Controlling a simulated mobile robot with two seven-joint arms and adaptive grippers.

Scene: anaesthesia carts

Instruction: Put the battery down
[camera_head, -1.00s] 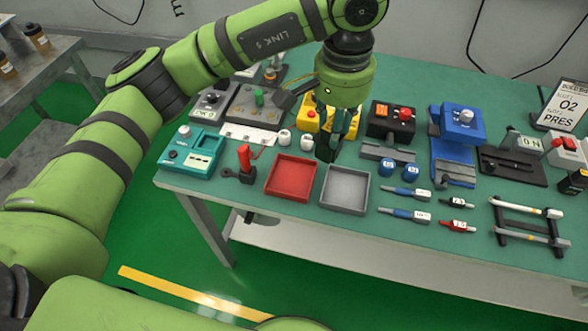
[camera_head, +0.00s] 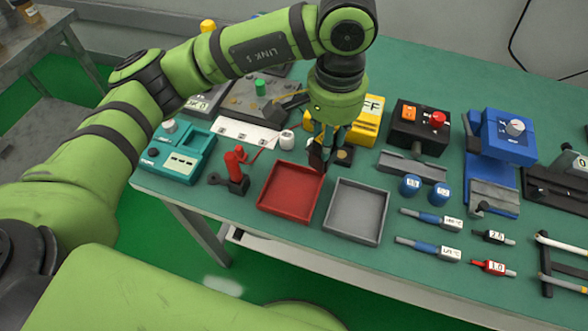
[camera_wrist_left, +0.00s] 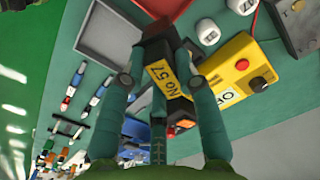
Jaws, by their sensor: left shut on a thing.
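My left gripper (camera_head: 326,148) is shut on the battery (camera_head: 316,157), a small black block. In the head view it is near the back right corner of the red tray (camera_head: 291,193), and the gripper partly hides the battery. In the left wrist view the battery (camera_wrist_left: 157,75) has a yellow "No 57" label and sits between the fingers of the gripper (camera_wrist_left: 160,85). Whether its underside touches anything cannot be told. My right gripper is not in view.
A grey tray (camera_head: 356,212) stands right of the red one; both look empty. A red-handled device (camera_head: 236,168) and a teal unit (camera_head: 178,152) are left. White cups and a yellow box (camera_head: 370,122) are behind. Blue cylinders (camera_head: 410,185) and pens are right.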

